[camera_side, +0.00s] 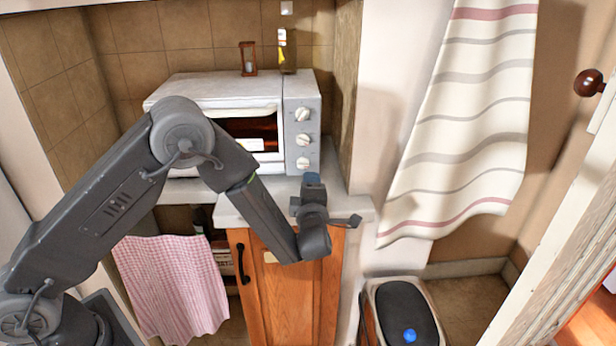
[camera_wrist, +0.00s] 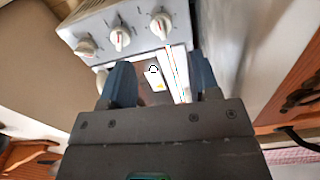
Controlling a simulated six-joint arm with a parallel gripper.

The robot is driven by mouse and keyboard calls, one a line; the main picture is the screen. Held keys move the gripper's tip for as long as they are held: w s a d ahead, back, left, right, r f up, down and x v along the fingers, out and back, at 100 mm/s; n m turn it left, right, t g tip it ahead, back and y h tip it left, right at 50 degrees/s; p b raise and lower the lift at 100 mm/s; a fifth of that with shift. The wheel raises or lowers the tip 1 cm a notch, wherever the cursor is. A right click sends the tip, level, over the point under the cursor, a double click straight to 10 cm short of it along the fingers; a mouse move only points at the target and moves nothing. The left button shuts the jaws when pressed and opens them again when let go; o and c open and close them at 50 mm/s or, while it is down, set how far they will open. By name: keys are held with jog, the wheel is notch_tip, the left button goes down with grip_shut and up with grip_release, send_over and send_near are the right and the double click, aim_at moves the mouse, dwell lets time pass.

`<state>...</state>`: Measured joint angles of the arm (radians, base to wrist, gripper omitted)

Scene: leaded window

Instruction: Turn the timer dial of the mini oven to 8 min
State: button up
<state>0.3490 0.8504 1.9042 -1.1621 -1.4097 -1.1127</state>
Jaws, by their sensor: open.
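The mini oven (camera_side: 228,88) stands on the counter, with three white dials on its right-hand panel. The upper dial (camera_side: 302,114), middle dial (camera_side: 303,140) and lower dial (camera_side: 303,163) are in clear view; their markings are too small to tell which is the timer. The wrist view shows the panel turned sideways, with dials at left (camera_wrist: 85,47), middle (camera_wrist: 120,38) and right (camera_wrist: 160,26). My gripper (camera_side: 312,181) is in front of and below the panel. In the wrist view my gripper (camera_wrist: 161,80) is open and empty, apart from all the dials.
The counter (camera_side: 345,180) edge is close to my gripper. A wooden cabinet door (camera_side: 285,295) is below it. A small hourglass (camera_side: 248,58) and a bottle (camera_side: 286,52) stand on the oven. A striped curtain (camera_side: 455,140) hangs at right, above a bin (camera_side: 402,310).

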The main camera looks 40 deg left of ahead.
aim_at(303, 166)
jog(key=shift+v, duration=2.1)
jog(key=shift+o, duration=0.3)
jog(key=shift+a, duration=0.1)
jog(key=w+a+n, duration=0.3)
jog(key=n, duration=0.3)
jog(key=w+a+n, duration=0.3)
jog(key=a+n, duration=0.1)
jog(key=n, duration=0.2)
jog(key=w+a+n, duration=0.3)
jog(key=n, duration=0.4)
jog(key=shift+w+a+r, duration=0.1)
jog(key=shift+a+r, duration=0.1)
jog(key=c, duration=0.9)
